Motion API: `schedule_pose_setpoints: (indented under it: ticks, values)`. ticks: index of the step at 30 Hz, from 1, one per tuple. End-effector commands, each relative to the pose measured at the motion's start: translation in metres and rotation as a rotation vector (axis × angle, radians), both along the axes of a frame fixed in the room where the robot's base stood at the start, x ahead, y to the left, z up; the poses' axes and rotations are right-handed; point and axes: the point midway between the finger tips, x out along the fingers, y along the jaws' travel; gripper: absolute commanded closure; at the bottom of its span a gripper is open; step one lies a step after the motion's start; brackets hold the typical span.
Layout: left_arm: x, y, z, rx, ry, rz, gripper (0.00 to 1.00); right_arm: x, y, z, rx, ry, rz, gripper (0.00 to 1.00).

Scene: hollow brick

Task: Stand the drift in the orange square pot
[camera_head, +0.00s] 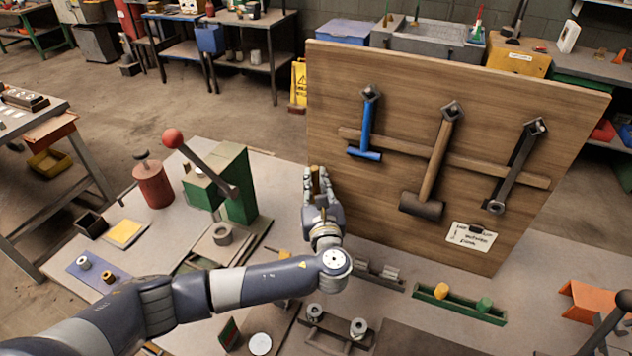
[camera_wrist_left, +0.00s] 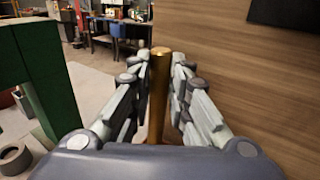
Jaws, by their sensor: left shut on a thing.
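The drift, a brass-coloured round rod (camera_head: 315,178), stands roughly upright between the fingers of my left gripper (camera_head: 319,186). In the left wrist view the rod (camera_wrist_left: 158,95) runs up between the two rows of fingers of the left gripper (camera_wrist_left: 157,80), its top end sticking out above them. The gripper is shut on it, in front of the wooden board's left edge. My right gripper is out of view.
The wooden tool board (camera_head: 400,150) with hanging hammers rises close to the right of the hand. A green press (camera_head: 236,185) with a red-knobbed lever stands to the left. A green tray (camera_head: 460,303) and a two-post rack (camera_head: 336,330) occupy the front bench.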

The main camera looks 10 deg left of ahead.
Motion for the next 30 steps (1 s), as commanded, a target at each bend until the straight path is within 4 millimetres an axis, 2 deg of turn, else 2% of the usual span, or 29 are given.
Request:
schedule_pose_setpoints:
  ticks: [30]
  values:
    - [0.000, 0.000, -0.013, 0.000, -0.003, 0.000, 1.00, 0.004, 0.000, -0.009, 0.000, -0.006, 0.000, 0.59]
